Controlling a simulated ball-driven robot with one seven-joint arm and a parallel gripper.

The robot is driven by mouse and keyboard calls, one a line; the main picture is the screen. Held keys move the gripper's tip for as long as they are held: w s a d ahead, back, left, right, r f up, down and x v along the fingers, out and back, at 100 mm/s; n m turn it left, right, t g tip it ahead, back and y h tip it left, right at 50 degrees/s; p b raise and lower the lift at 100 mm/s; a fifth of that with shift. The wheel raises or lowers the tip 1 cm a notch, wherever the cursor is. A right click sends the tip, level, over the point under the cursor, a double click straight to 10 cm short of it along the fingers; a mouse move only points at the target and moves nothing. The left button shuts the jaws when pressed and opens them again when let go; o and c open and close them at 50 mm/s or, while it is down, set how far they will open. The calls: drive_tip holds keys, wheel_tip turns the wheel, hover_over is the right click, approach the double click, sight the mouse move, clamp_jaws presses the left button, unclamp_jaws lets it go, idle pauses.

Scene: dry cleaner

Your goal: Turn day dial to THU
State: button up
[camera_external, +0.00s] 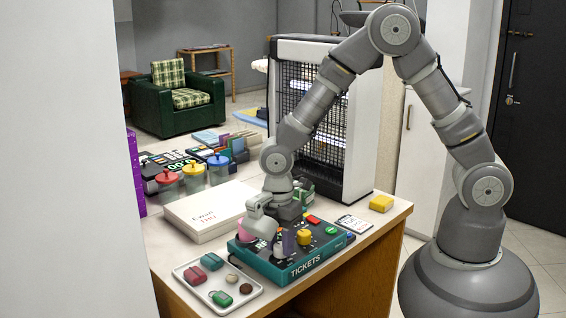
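The teal machine labelled TICKETS (300,264) sits near the front edge of the counter. A yellow knob (304,237) stands on its top. A pink round part (254,230) shows at its left, partly behind my gripper. My gripper (277,236) points down low over the machine's left half, left of the yellow knob. Its fingers and a small purple-grey part there overlap, so I cannot tell if it is open or what it touches. Day markings are too small to read, and I cannot tell which part is the day dial.
A tray (247,297) with red and green items and small round pieces lies at front left. A card (353,224) and yellow block (381,203) lie right of the machine.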

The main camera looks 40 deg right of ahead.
drive_tip(key=c, duration=0.4)
drive_tip(key=m+p, duration=0.2)
drive_tip(key=m, duration=0.4)
drive_tip(key=shift+w+r+m, duration=0.1)
drive_tip(key=shift+m, duration=0.2)
drive_tip(key=m+p, duration=0.1)
drive_tip(key=m, duration=0.3)
drive_tip(key=shift+m+p, duration=0.3)
drive_tip(key=shift+p, duration=0.1)
drive_tip(key=m+p, duration=0.1)
drive_tip(key=m, duration=0.3)
drive_tip(key=shift+d, duration=0.1)
drive_tip(key=m+p, duration=0.3)
drive_tip(key=m, duration=0.3)
drive_tip(key=shift+d, duration=0.1)
drive_tip(key=m+p, duration=0.3)
drive_tip(key=m, duration=0.2)
drive_tip(key=shift+t, duration=0.3)
drive_tip(key=shift+m, duration=0.4)
